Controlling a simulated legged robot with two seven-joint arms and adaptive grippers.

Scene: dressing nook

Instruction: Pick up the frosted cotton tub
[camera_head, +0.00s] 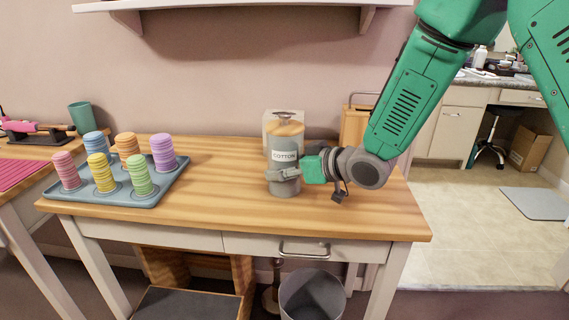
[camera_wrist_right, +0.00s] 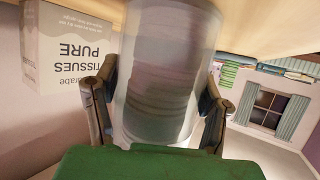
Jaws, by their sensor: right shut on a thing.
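My right gripper (camera_head: 284,174) comes in from the right and is shut around the tub's lower middle. In the right wrist view the tub (camera_wrist_right: 165,70) fills the space between the two fingers (camera_wrist_right: 157,105), with stacked contents faintly visible inside. My left gripper is out of view.
A tissue box (camera_head: 269,118) stands just behind the tub; it also shows in the wrist view (camera_wrist_right: 70,50). A blue-grey tray (camera_head: 150,197) with several coloured stacks is at the table's left. A grey bin (camera_head: 312,298) is below the front edge. The table between tray and tub is clear.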

